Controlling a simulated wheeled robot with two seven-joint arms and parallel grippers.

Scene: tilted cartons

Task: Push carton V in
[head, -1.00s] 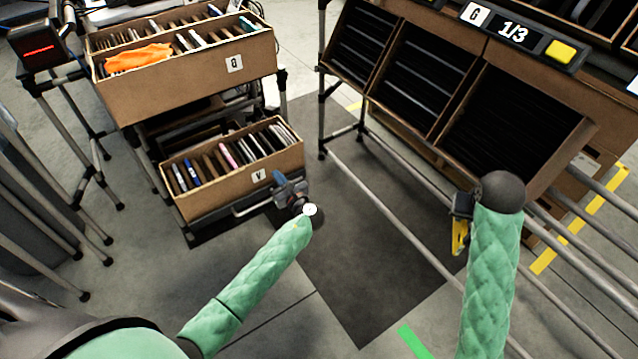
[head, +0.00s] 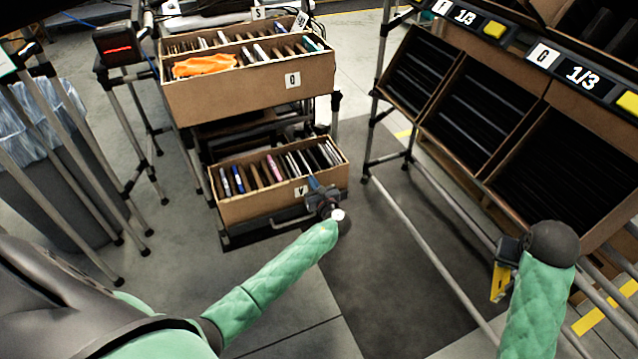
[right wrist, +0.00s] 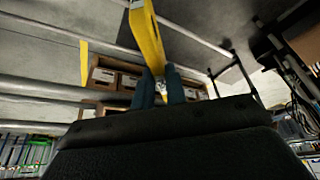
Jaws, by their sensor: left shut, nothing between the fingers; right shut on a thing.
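Carton V (head: 245,208) is an open brown cardboard box with a white V label, filled with upright thin items. It rests on a low pull-out shelf with a dark handle bar (head: 285,223), sticking out in front of the rack. My left gripper (head: 314,184) is shut and empty at the front face of carton V, right of its label. I cannot tell whether it touches. My right gripper (right wrist: 160,72) is shut on a yellow tool (right wrist: 148,35), held off to the right; the tool also shows in the head view (head: 499,283).
A rack of tilted cartons with black items (head: 560,160) stands at the right. A bin (head: 60,190) is at the left. The dark floor mat (head: 390,290) is clear.

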